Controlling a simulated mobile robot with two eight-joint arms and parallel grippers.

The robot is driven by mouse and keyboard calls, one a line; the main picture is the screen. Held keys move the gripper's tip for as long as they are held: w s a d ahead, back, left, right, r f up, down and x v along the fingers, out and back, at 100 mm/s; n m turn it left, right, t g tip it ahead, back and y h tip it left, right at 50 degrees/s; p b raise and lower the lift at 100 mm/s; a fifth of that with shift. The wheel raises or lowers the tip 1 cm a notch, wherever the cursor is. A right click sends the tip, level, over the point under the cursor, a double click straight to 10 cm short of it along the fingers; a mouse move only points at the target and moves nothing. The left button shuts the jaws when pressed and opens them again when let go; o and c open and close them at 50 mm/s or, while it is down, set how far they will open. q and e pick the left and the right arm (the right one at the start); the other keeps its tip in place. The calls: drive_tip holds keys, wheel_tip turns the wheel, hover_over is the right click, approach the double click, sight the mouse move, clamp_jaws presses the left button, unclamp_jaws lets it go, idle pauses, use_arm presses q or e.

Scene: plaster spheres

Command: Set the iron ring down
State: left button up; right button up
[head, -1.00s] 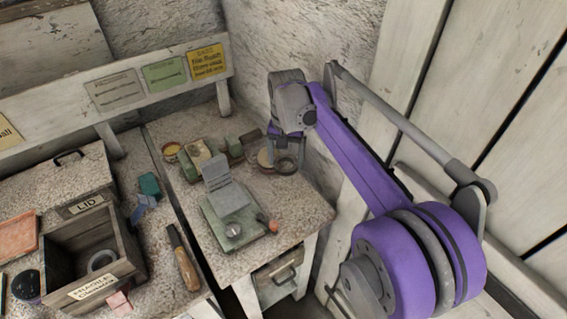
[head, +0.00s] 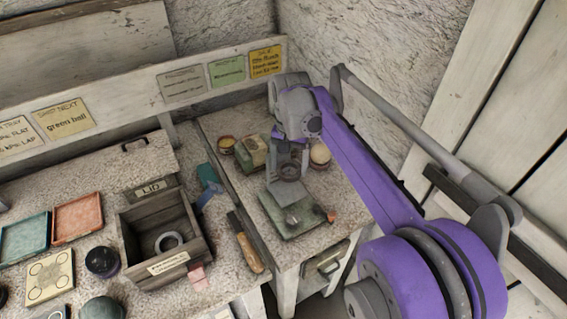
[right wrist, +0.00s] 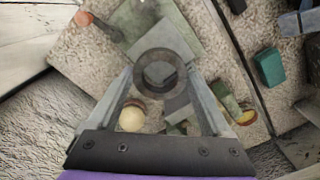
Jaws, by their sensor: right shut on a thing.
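My right gripper (head: 289,160) is shut on the iron ring (head: 290,179), a dark flat ring with a round hole. In the right wrist view the ring (right wrist: 160,53) sits between the two fingertips, overlapping a grey plate in the picture. In the head view it is near the back edge of the green device (head: 293,222) with the grey plate (head: 290,191). I cannot tell how high the ring is above it. My left gripper is not in view.
A cream ball (head: 320,154) and a green block (head: 252,152) lie by the gripper. A wooden-handled tool (head: 249,252) lies near the gap between benches.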

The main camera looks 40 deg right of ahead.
drive_tip(key=shift+a, duration=0.3)
drive_tip(key=shift+d+r, duration=0.1)
drive_tip(key=b, duration=0.3)
hover_over(287, 189)
drive_tip(key=shift+s+f, duration=0.1)
drive_tip(key=shift+f, duration=2.8)
drive_tip(key=shift+f, duration=0.7)
drive_tip(key=o, duration=1.5)
